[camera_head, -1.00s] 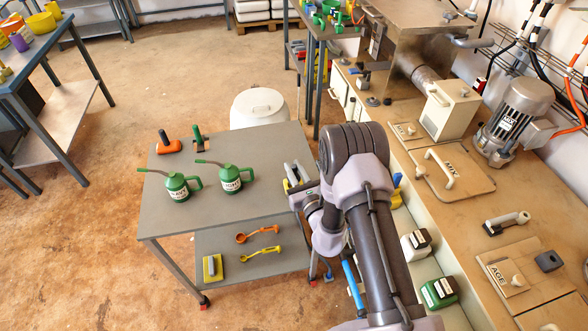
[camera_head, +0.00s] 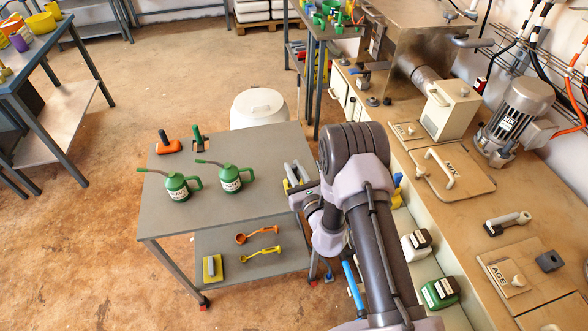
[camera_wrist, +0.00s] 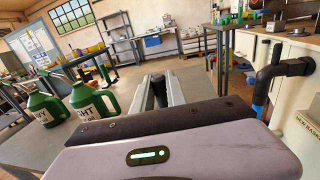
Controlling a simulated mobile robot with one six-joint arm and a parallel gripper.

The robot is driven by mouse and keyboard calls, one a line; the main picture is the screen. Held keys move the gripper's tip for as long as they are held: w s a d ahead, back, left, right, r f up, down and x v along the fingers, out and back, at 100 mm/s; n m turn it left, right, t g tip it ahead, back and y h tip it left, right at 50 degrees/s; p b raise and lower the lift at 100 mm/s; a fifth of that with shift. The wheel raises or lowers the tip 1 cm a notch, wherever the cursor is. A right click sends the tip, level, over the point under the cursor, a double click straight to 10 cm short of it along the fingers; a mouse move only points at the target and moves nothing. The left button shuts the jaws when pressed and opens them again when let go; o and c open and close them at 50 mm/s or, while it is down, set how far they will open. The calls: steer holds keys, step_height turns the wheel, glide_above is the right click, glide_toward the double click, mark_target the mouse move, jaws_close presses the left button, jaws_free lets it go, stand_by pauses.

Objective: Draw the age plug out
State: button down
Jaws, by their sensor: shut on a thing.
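My gripper (camera_head: 294,178) is above the right side of the grey cart, partly hidden by my arm. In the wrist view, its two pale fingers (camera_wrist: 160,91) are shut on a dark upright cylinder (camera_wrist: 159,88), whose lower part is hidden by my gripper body. I cannot tell whether this cylinder is the age plug. A beige plate marked AGE (camera_head: 497,269) with a small knob lies on the counter at the lower right, well away from my gripper. In the wrist view, a dark elbow pipe (camera_wrist: 285,69) with a blue handle (camera_wrist: 259,109) juts from the cabinet at right.
Two green cans (camera_head: 178,187) (camera_head: 231,180) stand on the cart top (camera_head: 262,150). An orange tool (camera_head: 168,144) lies behind them. Spoons and a yellow block (camera_head: 212,268) lie on its lower shelf. A white lidded bin (camera_head: 258,105) stands behind.

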steer(key=shift+f, duration=0.1)
steer(key=shift+f+b, duration=0.35)
steer(key=shift+b, duration=0.05)
steer(key=shift+f+b, duration=0.9)
steer(key=shift+f, duration=0.15)
steer(key=c, duration=1.3)
jaws_free()
steer(key=shift+d, duration=0.15)
